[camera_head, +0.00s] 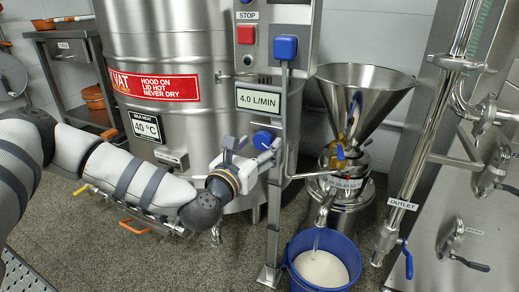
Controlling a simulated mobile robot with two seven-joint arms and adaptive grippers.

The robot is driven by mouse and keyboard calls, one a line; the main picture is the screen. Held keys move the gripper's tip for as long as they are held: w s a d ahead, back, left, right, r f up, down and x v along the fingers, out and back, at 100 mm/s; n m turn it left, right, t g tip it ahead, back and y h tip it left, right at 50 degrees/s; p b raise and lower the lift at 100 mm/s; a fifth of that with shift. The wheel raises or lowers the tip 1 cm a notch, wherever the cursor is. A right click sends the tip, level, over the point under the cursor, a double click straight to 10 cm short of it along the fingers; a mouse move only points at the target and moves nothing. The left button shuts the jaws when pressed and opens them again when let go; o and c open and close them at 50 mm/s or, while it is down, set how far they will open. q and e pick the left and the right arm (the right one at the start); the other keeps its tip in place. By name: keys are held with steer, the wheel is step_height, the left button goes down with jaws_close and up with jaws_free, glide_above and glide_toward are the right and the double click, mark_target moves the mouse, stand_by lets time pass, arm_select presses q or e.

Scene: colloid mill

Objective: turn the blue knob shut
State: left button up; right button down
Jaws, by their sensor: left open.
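The blue knob (262,140) is a round knob low on the control post, below the "4.0 L/MIN" display. My left gripper (254,149) reaches in from the left and is open, with its fingers close to the knob. Part of the knob is hidden behind the gripper. I cannot tell whether the fingers touch it. My right gripper is not in view.
The steel vat (170,60) stands close behind my left arm. The control post (275,215) carries a red stop button (246,34) and a blue square button (285,47). Right of it are the funnel-topped mill (365,95) and a blue bucket (300,278) holding white liquid.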

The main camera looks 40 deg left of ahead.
arm_select(q)
steer(key=shift+w, duration=0.25)
steer(key=c, duration=1.2)
steer(key=shift+o, duration=0.2)
